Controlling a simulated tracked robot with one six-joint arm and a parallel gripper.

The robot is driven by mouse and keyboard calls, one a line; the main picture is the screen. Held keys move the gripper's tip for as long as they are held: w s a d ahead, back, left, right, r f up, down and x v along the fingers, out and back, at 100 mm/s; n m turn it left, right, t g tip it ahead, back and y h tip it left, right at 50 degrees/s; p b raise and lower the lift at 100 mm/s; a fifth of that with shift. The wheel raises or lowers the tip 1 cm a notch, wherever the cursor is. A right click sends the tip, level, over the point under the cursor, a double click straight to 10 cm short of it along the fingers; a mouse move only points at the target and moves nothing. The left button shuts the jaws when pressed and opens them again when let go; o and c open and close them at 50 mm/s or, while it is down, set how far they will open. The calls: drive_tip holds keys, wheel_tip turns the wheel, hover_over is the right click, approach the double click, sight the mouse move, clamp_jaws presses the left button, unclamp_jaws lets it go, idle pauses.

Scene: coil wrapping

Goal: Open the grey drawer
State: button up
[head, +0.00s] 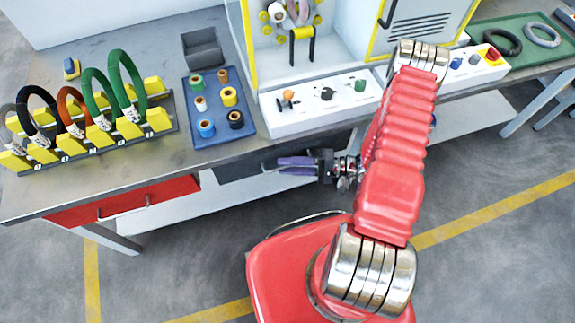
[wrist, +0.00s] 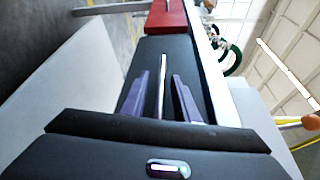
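The grey drawer (head: 236,168) is under the bench's front edge, right of the red drawer. It looks shut, and my gripper covers part of its front in the head view. In the wrist view the drawer's dark front (wrist: 172,52) fills the middle. Its pale bar handle (wrist: 162,88) runs lengthwise between my purple fingers. My gripper (head: 283,165) points left in the head view, close along the drawer front. In the wrist view my gripper (wrist: 161,76) is open, with one finger on each side of the handle and a gap on both sides.
The red drawer (head: 125,202) with its own handle is at the left under the bench. The bench top (head: 150,155) carries a rack (head: 95,143) of coloured coils, a blue tray (head: 218,138) of tape rolls and a white panel (head: 300,122). The floor before the bench looks clear.

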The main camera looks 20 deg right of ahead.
clamp_jaws()
drive_tip(key=shift+a, duration=0.1)
idle(0.5)
